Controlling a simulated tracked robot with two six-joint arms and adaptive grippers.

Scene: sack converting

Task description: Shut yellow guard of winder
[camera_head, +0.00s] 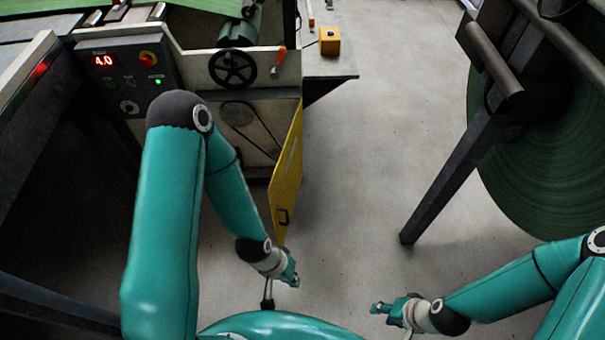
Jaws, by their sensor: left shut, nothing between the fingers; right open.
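The yellow guard (287,178) of the winder (245,120) is a tall hinged panel with a dark handle near its bottom. It stands swung open from the right front corner of the winder, and a belt and pulley show in the opening behind it. My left gripper (268,303) is shut and empty, just below the guard's lower edge in the picture; I cannot tell whether its wrist touches the guard. My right gripper (388,312) is open and empty over the floor, well right of the guard.
A control panel (125,80) with a red 4.0 display is at upper left. A black handwheel (232,68) and orange lever (279,57) are above the opening. A yellow box (330,41) sits on a table (338,68). A green roll (545,150) is at right. The middle floor is clear.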

